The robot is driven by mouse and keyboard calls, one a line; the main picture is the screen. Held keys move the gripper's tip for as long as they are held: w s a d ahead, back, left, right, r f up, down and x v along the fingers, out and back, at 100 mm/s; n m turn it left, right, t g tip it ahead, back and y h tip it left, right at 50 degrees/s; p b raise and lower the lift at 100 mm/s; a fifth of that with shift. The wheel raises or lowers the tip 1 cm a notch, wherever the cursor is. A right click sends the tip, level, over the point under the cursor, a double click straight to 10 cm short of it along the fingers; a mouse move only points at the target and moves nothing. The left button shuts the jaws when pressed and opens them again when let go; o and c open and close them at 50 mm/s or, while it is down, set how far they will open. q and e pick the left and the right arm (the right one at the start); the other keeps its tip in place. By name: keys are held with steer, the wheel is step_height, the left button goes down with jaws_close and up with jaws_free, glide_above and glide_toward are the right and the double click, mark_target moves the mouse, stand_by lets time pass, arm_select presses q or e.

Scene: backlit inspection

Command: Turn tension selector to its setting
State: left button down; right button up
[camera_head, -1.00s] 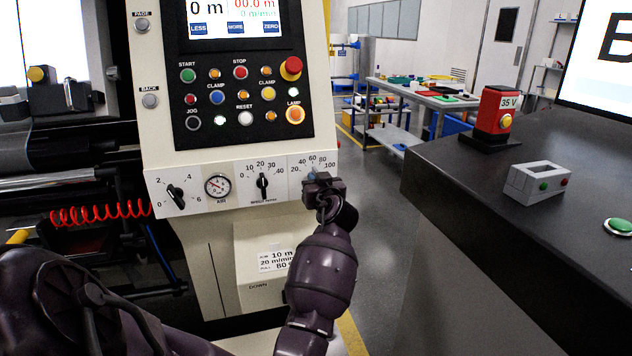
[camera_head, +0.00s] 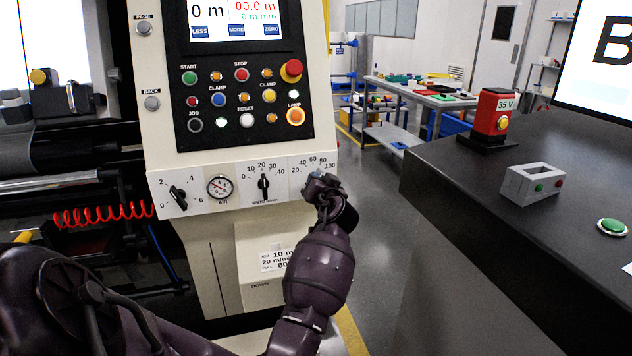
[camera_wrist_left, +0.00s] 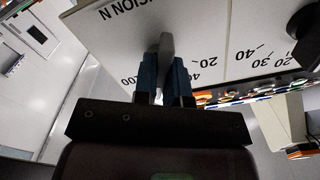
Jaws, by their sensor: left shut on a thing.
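The tension selector's scale plate (camera_head: 299,180) is at the right end of the console's white dial strip, with numbers up to 100. My left gripper (camera_head: 318,180) is at this dial, its arm rising from below. In the left wrist view its two blue-grey fingers (camera_wrist_left: 166,78) are shut on the grey selector knob (camera_wrist_left: 167,46), which stands out from the plate lettered "…NSION N". The gripper hides the knob in the head view, and I cannot tell which number it points at. A label (camera_head: 275,260) below shows 10 m, 20 m/min and 80, partly covered by my arm. My right gripper is not in view.
On the same strip are a speed knob (camera_head: 264,187), an air gauge (camera_head: 220,187) and a left knob (camera_head: 178,197). Above is the button panel (camera_head: 243,105). A dark counter (camera_head: 450,190) with a red switch box (camera_head: 493,118) stands right; open floor lies between.

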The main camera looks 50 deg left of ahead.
arm_select(q)
steer(key=shift+r, duration=0.1)
stand_by(0.3)
steer(key=c, duration=1.2)
jaws_free()
